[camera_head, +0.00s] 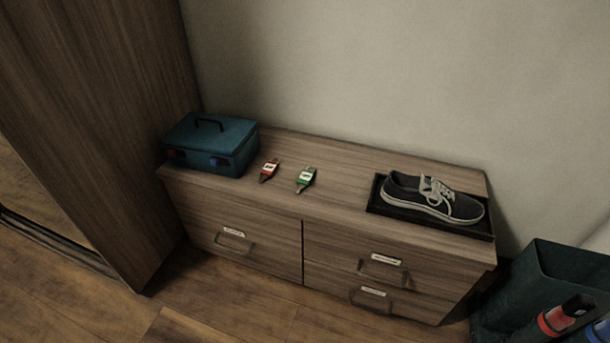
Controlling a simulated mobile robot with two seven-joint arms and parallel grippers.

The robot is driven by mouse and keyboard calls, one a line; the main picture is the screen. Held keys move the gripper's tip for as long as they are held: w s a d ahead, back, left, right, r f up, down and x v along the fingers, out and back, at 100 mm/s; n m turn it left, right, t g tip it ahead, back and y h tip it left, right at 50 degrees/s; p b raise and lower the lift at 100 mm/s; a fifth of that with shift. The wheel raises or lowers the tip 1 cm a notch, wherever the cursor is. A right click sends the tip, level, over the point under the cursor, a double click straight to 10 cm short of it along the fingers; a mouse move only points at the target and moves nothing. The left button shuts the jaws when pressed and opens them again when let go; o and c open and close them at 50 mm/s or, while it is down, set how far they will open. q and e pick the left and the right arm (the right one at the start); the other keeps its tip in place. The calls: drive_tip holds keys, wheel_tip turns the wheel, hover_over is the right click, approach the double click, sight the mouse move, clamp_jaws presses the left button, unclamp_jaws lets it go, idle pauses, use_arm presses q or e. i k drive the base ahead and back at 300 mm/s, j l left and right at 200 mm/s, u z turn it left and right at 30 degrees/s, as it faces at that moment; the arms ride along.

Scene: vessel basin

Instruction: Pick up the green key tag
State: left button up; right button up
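The green key tag (306,179) lies flat on top of the wooden cabinet, near the middle of its top and close to the front edge. It has a white label on it. A red key tag (269,171) of similar shape lies a little to its left, apart from it.
A teal toolbox (212,143) stands at the left end of the cabinet (340,160). A dark tray (378,196) with a sneaker (428,197) in it is at the right end. A tall wooden wardrobe (95,110) stands at left, a dark bin (545,275) at lower right.

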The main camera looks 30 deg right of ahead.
sight(304, 180)
drive_tip(key=j+u, duration=0.1)
drive_tip(key=u, duration=0.35)
drive_tip(key=i+u, duration=0.1)
drive_tip(key=u, duration=0.35)
drive_tip(key=i+u, duration=0.1)
drive_tip(key=u, duration=0.35)
drive_tip(key=i+j+u, duration=0.1)
drive_tip(key=u, duration=0.8)
drive_tip(key=i+l+u, duration=0.1)
drive_tip(key=u, duration=0.35)
drive_tip(key=i+u, duration=0.15)
drive_tip(key=u, duration=0.9)
drive_tip(key=j+u, duration=0.35)
drive_tip(key=i+j+u, duration=0.1)
drive_tip(key=j+u, duration=0.3)
drive_tip(key=k+l+z, duration=0.25)
drive_tip(key=l+z, duration=0.25)
drive_tip(key=k+l+z, duration=0.1)
drive_tip(key=l+z, duration=0.15)
drive_tip(key=l, duration=0.2)
drive_tip(key=l+z, duration=0.25)
drive_tip(key=k+l, duration=0.05)
drive_tip(key=l, duration=0.05)
